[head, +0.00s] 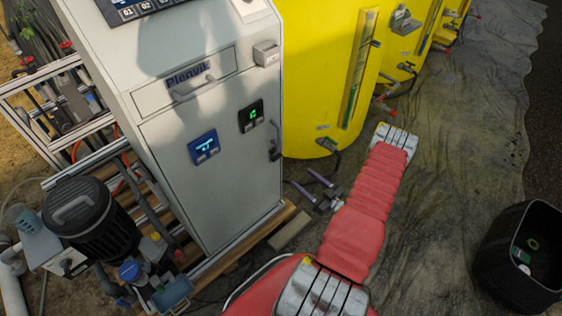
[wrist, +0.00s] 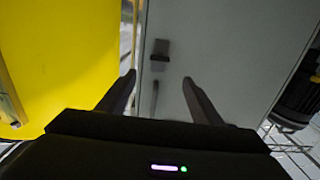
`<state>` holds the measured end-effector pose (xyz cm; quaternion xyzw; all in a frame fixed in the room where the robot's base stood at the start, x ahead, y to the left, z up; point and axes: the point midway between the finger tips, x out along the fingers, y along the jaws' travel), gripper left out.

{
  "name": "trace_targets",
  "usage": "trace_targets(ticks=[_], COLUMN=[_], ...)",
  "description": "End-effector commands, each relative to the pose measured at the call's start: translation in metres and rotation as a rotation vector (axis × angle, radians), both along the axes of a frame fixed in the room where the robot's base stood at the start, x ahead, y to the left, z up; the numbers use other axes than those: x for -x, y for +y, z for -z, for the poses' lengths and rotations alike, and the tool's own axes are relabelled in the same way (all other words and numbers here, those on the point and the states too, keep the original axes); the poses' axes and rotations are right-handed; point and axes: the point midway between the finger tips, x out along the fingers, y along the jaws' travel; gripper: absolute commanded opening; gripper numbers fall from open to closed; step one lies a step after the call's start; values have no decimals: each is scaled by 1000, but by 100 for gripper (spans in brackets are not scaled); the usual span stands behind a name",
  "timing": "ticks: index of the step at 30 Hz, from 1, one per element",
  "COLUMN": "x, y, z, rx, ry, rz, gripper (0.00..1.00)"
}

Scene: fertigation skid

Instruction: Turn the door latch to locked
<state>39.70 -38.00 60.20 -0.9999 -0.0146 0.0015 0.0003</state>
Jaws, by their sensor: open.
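The door latch (head: 275,154) is a dark block with a thin lever at the right edge of the pale grey cabinet door (head: 225,185). In the wrist view, the latch block (wrist: 161,48) lies beyond the fingertips, and its thin lever lies nearly upright in the picture, in line with the gap between the fingers. My gripper (head: 298,178) is open and empty, low and to the right of the latch in the head view. Its two dark fingers also show in the wrist view (wrist: 158,79). I see no contact with the latch, and I cannot read its lock marking.
The cabinet carries a blue display (head: 203,147), a green display (head: 251,115) and a drawer handle (head: 194,90). A yellow tank (head: 315,75) stands close on the right. A black filter (head: 91,220) and piping stand left. A black bin (head: 525,262) is far right.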

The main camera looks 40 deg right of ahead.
Motion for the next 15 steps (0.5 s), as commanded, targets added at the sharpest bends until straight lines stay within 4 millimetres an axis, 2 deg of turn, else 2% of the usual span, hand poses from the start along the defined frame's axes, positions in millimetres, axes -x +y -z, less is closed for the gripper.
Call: trace_targets(ticks=[11,15], x=[-1,-8], y=[0,0], z=[-1,-1], rx=[1,1], ry=[-4,-3], rz=[0,-1], gripper=[59,59])
